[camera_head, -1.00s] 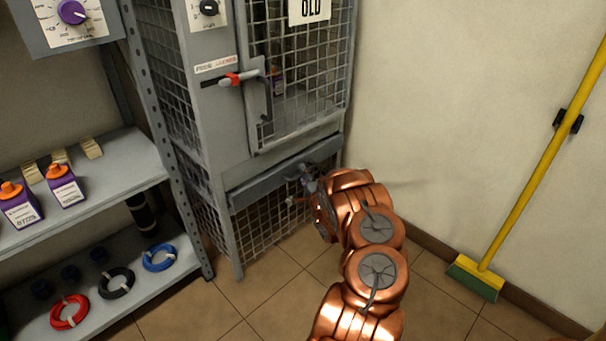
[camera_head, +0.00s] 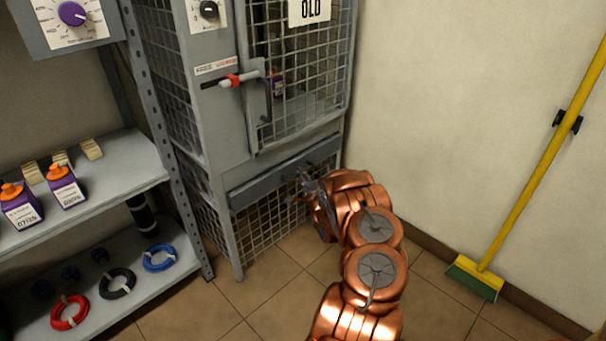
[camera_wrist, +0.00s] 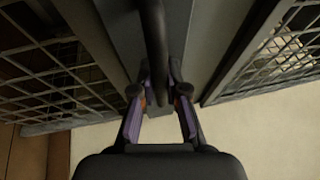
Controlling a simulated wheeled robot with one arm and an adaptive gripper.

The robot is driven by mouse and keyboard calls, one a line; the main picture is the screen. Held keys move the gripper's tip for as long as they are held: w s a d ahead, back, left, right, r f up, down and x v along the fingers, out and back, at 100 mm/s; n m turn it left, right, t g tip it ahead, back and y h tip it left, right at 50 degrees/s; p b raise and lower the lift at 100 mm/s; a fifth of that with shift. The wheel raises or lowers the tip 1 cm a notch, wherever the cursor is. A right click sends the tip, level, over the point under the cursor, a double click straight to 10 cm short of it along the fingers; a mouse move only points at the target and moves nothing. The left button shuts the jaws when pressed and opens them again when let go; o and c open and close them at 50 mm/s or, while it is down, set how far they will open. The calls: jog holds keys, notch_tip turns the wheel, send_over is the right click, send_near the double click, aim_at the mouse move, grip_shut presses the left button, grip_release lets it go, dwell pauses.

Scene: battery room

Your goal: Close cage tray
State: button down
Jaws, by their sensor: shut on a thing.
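The cage tray (camera_head: 262,187) is a grey, drawer-like front low in the wire cage, below the mesh door. My gripper (camera_head: 306,184) is at the right part of the tray front, partly hidden by my copper wrist. In the wrist view, my gripper's purple-padded fingers (camera_wrist: 160,98) are closed on a dark bar, the tray handle (camera_wrist: 154,45), which runs between them. How far the tray stands out of the cage is hard to tell.
The mesh door (camera_head: 298,75) with a red-marked latch (camera_head: 233,80) is above the tray. A shelf (camera_head: 110,175) with bottles and cable coils stands at left. A yellow broom (camera_head: 535,185) leans on the right wall. The tiled floor before the cage is clear.

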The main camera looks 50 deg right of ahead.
jog(key=shift+w+d+p, duration=0.1)
jog(key=shift+w+p, duration=0.75)
jog(key=shift+w, duration=0.4)
jog(key=c, duration=1.2)
grip_release()
jog(key=v, duration=1.2)
